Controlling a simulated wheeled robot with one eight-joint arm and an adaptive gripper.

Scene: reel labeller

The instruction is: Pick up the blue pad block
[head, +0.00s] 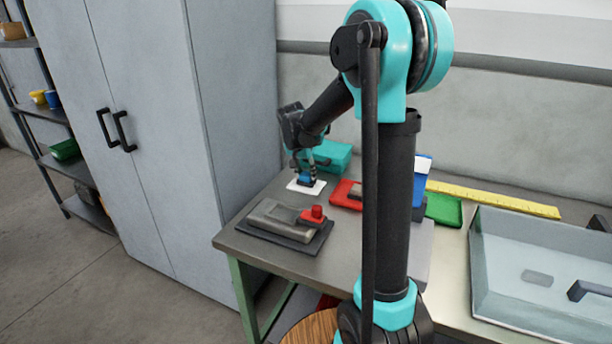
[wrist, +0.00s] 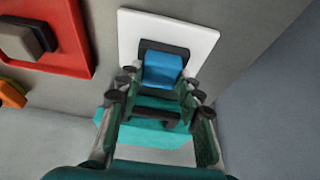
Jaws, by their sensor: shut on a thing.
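The blue pad block (wrist: 162,70) is between the fingertips of my gripper (wrist: 159,84) in the wrist view, with a dark part around its far end. My gripper is shut on it. A white square card (wrist: 205,38) lies behind the block in that view. In the head view my gripper (head: 304,172) points down over the white card (head: 293,186) at the left part of the bench. The block is mostly hidden by the fingers there. I cannot tell whether its dark end touches the card or is just above it.
A teal case (head: 335,154) stands close behind my gripper. A red tray (head: 342,191) with a dark block is to the right. A grey device with a red knob (head: 312,214) sits in front. A clear bin (head: 545,240) is at far right, a tall cabinet (head: 165,120) at left.

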